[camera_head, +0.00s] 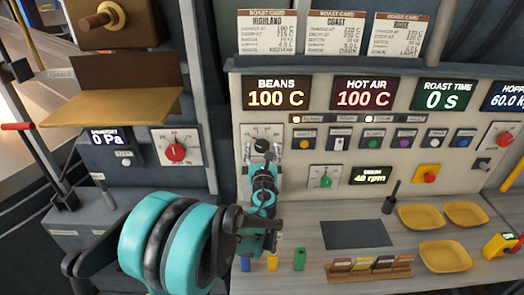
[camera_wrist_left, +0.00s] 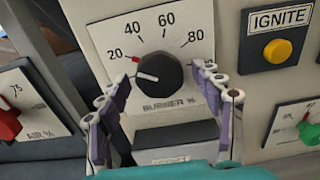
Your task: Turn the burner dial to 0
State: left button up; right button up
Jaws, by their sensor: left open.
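The burner dial (camera_wrist_left: 160,75) is a round black knob on a white plate marked 20, 40, 60, 80 and "BURNER %". Its white line points left and slightly up, below the 20 mark; a small red mark sits at the knob's upper left. No 0 label is visible. My left gripper (camera_wrist_left: 168,95) is open, with one finger on each side of the dial; I cannot tell whether either touches it. In the head view the left gripper (camera_head: 264,172) is in front of the panel, just below the dial (camera_head: 262,146). My right gripper is not in view.
A yellow IGNITE button (camera_wrist_left: 277,50) is right of the dial. A red air dial (camera_head: 176,152) is to the left, a green dial (camera_head: 326,182) to the right. Displays read BEANS 100 C and HOT AIR 100 C. Yellow trays (camera_head: 445,256) and a card rack (camera_head: 368,270) stand on the counter.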

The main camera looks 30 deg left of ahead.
pick_arm(q)
jog(key=c, duration=1.1)
jog(key=shift+c, duration=0.3)
jog(key=shift+n, duration=0.4)
jog(key=n, duration=0.2)
jog(key=shift+n+b, duration=0.7)
jog(key=shift+n, duration=1.9)
